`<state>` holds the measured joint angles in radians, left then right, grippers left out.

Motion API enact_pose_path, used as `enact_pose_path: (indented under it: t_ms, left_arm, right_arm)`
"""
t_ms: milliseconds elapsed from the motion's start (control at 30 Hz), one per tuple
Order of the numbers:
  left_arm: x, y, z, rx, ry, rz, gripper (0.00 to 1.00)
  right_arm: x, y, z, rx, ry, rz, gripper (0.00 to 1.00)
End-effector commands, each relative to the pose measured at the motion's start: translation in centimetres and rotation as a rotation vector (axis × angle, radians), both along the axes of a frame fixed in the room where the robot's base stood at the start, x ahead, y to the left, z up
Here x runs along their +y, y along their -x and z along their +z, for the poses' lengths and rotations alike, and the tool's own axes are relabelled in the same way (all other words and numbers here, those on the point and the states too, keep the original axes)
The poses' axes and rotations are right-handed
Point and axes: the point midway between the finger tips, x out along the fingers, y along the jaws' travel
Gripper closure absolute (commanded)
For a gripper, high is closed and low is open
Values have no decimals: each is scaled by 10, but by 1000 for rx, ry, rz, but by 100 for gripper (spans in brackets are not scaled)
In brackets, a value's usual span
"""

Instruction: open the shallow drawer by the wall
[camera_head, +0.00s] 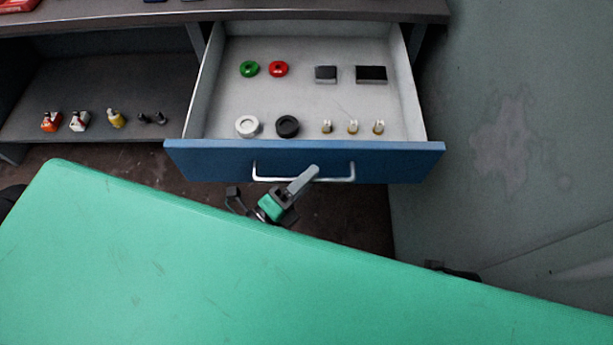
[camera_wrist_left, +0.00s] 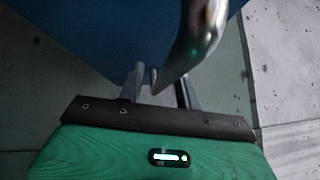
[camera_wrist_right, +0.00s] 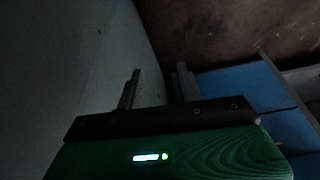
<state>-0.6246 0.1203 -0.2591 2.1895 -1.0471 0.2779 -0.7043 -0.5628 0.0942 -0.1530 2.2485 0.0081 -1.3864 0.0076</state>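The shallow drawer (camera_head: 308,162) by the wall has a blue front and a pale inside, and it stands pulled well out. Its metal bar handle (camera_head: 338,179) shows also in the left wrist view (camera_wrist_left: 199,40). My left gripper (camera_head: 303,177) is at the middle of the handle. In the left wrist view its fingers (camera_wrist_left: 163,88) are apart and the bar's near end appears between them; I cannot tell whether they touch it. My right gripper (camera_wrist_right: 155,88) shows in the right wrist view, open and empty, low beside the wall.
Small items stand on the left shelf (camera_head: 100,88). A green surface (camera_head: 250,275) fills the front. The wall (camera_head: 500,110) is close on the right.

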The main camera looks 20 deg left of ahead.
Motion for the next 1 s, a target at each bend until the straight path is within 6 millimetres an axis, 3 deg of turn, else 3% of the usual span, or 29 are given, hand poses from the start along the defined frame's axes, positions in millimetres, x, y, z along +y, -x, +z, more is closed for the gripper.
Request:
enact_pose_path:
  t_ms: [533, 1000]
  left_arm:
    - [3, 5, -2, 1, 0, 0, 66]
    - [36, 65, -13, 4, 0, 1, 66]
  right_arm:
    - [0, 1, -3, 3, 1, 0, 64]
    - [0, 7, 27, -27, -8, -2, 64]
